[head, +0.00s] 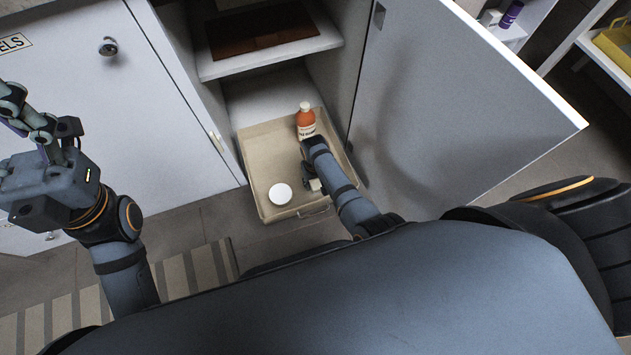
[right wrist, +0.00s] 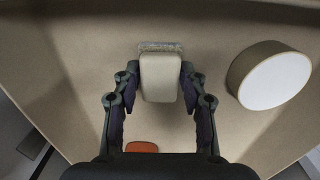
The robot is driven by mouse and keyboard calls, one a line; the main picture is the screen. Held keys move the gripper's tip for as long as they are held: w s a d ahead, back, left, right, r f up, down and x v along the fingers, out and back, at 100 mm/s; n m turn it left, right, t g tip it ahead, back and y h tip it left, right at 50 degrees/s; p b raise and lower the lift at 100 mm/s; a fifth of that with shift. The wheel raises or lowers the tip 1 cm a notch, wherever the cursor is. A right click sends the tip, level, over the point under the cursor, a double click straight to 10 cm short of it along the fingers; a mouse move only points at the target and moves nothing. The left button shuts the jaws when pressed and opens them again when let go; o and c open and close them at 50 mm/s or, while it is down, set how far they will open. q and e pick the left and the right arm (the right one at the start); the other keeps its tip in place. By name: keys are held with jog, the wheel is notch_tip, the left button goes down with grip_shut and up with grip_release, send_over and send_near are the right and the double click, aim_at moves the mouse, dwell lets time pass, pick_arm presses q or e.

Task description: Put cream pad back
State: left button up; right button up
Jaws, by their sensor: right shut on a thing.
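The cream pad (right wrist: 160,76) is a small rounded block with a grey rough strip at its far end. My right gripper (right wrist: 156,88) is shut on it, with one finger on each side. In the head view the right gripper (head: 311,178) is over the pull-out tray (head: 256,150), and the pad (head: 315,185) shows as a small pale patch beside it. The wrist view shows the tray floor beyond the pad; I cannot tell whether the pad touches it. My left gripper (head: 38,120) is raised in front of the closed door, away from the tray; its fingers overlap.
In the tray, a round white-topped tub (head: 280,194) lies left of my right gripper. An orange bottle (head: 305,121) stands at the back. A shelf (head: 270,62) is above the tray. An open door (head: 450,110) bounds the right side, a closed door (head: 100,110) the left.

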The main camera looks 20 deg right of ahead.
jog(key=o, duration=0.9)
jog(key=shift+o, duration=0.2)
